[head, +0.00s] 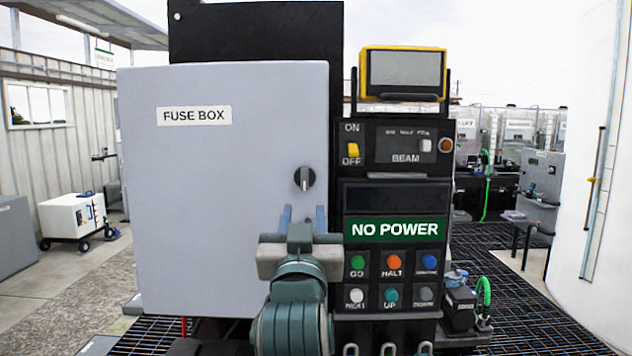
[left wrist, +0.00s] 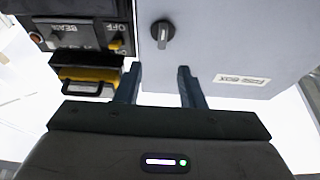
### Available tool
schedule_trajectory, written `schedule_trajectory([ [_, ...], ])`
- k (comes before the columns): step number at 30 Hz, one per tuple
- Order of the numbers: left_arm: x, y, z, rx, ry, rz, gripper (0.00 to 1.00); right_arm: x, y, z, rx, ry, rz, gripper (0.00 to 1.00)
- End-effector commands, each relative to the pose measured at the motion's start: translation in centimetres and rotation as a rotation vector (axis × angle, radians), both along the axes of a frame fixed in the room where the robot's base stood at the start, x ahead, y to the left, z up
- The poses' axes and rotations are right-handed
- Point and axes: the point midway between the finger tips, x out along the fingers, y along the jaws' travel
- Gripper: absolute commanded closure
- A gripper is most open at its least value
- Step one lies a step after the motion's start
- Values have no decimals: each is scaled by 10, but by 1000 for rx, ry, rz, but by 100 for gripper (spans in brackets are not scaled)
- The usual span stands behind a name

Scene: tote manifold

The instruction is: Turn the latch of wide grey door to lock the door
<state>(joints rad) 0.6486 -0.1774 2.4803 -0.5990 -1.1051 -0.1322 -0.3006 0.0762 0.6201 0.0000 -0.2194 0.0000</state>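The wide grey door (head: 220,220) carries a "FUSE BOX" label and appears closed. Its latch (head: 304,179) is a small dark knob near the right edge, with its handle roughly upright. My left gripper (head: 303,214) is just below the latch in the head view, fingers apart and pointing towards the door, with nothing between them. In the left wrist view the latch (left wrist: 163,34) lies beyond the open fingertips (left wrist: 157,72), roughly between their lines and apart from them. The door (left wrist: 225,45) fills the upper right there. My right gripper is not in view.
Right of the door is a control panel with an ON/OFF beam switch (head: 352,151), a green "NO POWER" sign (head: 394,229) and several coloured buttons. A yellow-framed screen (head: 403,72) sits above it. A white cart (head: 73,216) stands far left. Dark floor grating (head: 520,300) lies to the right.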

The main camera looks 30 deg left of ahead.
Motion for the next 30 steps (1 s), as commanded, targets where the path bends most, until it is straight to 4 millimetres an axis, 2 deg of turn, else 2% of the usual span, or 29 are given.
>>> schedule_trajectory([
  [3,-3,2,9,0,-19,7,65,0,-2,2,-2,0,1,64],
  [8,7,8,15,4,-17,8,65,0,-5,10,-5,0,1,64],
  [24,71,47,47,3,-15,7,65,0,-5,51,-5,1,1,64],
  [30,81,53,48,-1,-16,6,65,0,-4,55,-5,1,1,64],
])
